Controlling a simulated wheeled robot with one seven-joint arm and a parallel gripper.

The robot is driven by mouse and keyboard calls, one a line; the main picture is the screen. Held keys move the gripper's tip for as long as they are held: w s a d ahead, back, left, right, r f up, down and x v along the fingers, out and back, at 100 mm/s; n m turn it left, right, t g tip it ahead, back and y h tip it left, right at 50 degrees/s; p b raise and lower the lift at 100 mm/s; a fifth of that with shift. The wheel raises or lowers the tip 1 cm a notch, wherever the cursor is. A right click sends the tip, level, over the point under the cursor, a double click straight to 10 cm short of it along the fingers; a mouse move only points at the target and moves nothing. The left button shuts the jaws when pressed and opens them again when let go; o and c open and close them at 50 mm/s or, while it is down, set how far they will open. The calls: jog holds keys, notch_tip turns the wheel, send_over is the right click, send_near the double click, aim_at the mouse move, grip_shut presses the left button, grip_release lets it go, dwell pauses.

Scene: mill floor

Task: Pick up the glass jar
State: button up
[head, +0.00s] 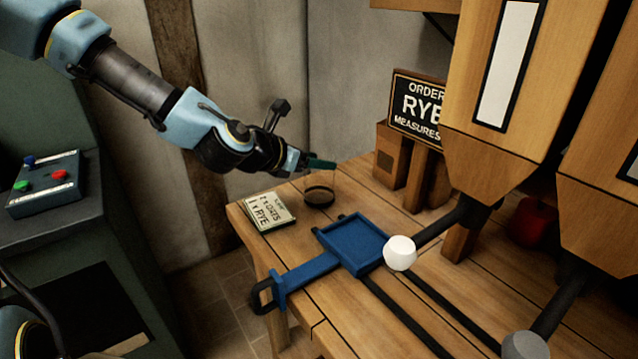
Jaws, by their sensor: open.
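The glass jar (320,197) stands upright near the left back corner of the wooden table. It is clear, with a dark layer or base at its bottom. My gripper (316,164) reaches down from the upper left, with its tips at the height of the jar's upper part. The tips overlap the jar's rim in the picture. I cannot tell whether they touch the jar or are around it. The gripper is open and holds nothing visible. A dark green part at the tips hides some of the rim.
An order card (266,211) lies left of the jar. A blue tray slide (352,244) on dark rails is in front. Wooden blocks (392,160) and a RYE sign (416,105) stand behind. Wooden hoppers (520,140) with a white-knobbed lever (400,252) fill the right.

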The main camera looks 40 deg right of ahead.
jog(key=p+x, duration=0.1)
jog(key=x, duration=0.4)
jog(key=shift+a+f, duration=0.1)
jog(key=shift+a, duration=0.05)
grip_shut()
dwell(1.3)
